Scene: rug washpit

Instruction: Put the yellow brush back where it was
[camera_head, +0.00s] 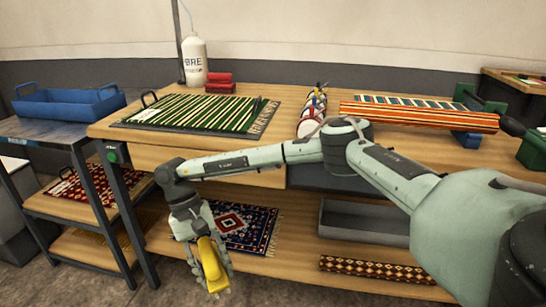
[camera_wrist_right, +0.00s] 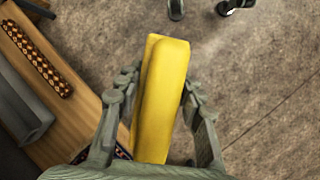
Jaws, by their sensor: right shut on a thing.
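The yellow brush (camera_head: 211,266) is in my right gripper (camera_head: 208,262), in front of the bench's lower shelf. The right wrist view shows the brush's long yellow body (camera_wrist_right: 162,95) between the two fingers of my right gripper (camera_wrist_right: 160,108), which is shut on it. The floor shows beyond the brush in that view. My right arm reaches across the front of the bench from the right. The bristles cannot be made out. My left gripper is in neither view.
The wooden bench (camera_head: 282,98) holds a green striped rug (camera_head: 195,113), a white bottle (camera_head: 194,60) and rolled rugs (camera_head: 420,115). Its lower shelf holds a patterned rug (camera_head: 240,226) and a grey tray (camera_head: 362,222). A blue tray (camera_head: 68,105) stands on the left rack. Free wood shows mid-bench.

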